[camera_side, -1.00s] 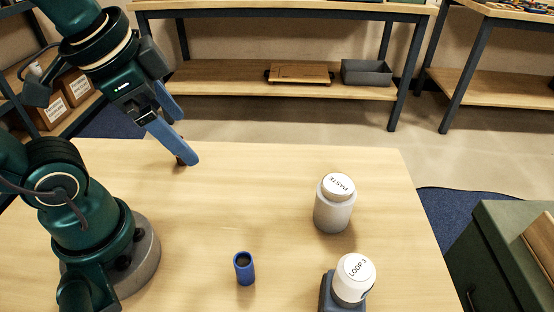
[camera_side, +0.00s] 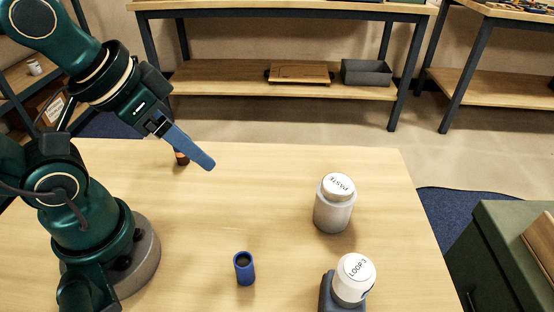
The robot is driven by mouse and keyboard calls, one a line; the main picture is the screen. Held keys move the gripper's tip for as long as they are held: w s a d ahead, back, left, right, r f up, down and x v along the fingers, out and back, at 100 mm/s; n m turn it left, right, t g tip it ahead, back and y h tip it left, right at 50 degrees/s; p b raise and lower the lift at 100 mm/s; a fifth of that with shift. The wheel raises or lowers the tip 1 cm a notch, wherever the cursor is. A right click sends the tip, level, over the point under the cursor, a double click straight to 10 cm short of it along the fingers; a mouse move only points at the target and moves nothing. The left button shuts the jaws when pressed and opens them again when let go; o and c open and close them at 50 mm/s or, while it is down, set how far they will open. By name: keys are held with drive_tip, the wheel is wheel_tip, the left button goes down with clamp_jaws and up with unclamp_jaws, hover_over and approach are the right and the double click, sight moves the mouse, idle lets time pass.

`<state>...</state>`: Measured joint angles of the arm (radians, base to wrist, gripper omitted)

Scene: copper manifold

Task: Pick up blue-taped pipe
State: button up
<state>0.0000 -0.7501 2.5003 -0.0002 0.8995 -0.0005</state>
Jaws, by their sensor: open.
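A short blue cylinder (camera_side: 244,268) with a dark open top stands upright at the front middle of the table. It could be the blue-taped pipe, but no bare copper shows on it. My gripper (camera_side: 206,163) is above the far left part of the table, its blue-grey fingers slanting down to the right. The fingers overlap in this view; they are open and hold nothing visible. A small dark object with an orange-brown band (camera_side: 181,157) shows just behind and below the fingers, partly hidden; I cannot tell what it is.
A white-lidded jar marked PASTE (camera_side: 334,205) stands right of centre. A white-topped container marked LOOP 3 (camera_side: 354,278) sits in a dark blue-grey holder (camera_side: 329,294) at the front right. The middle of the wooden table (camera_side: 265,190) is clear. A green cabinet (camera_side: 500,250) stands at the right.

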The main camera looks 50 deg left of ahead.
wheel_tip(320, 180, up, 5)
drive_tip(key=m+g+y, duration=0.4)
drive_tip(key=m+y, duration=1)
drive_tip(key=m, duration=0.5)
hover_over(182, 160)
drive_tip(key=shift+g, duration=0.3)
drive_tip(key=f, duration=1.6)
drive_tip(key=shift+w+d+f, duration=0.2)
drive_tip(key=shift+w+d, duration=0.05)
drive_tip(key=shift+d, duration=0.1)
drive_tip(key=shift+a+f+h, duration=0.1)
drive_tip(key=shift+f+h, duration=0.2)
drive_tip(key=shift+f, duration=0.25)
drive_tip(key=shift+x, duration=2.5)
